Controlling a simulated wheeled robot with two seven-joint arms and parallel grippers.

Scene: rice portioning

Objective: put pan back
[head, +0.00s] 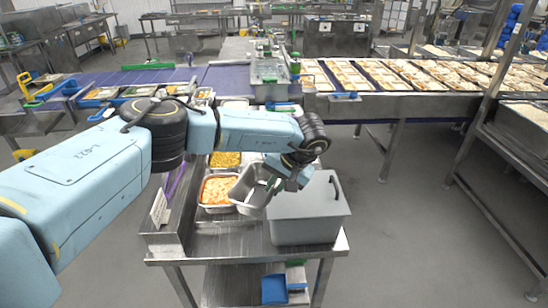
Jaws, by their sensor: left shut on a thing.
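An empty silver metal pan (248,197) is tilted above the near end of the steel table (200,240), beside a pan of orange food (217,190). My left arm comes in from the left, and my left gripper (272,184) is shut on the pan's right side. The wrist partly hides the fingers and the pan's far edge. I cannot tell whether the pan touches the table. My right gripper is out of view.
A pan of yellow food (225,160) lies behind the orange one. Conveyors with many food trays (380,76) run across the back. A blue item (275,288) is on the lower shelf.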

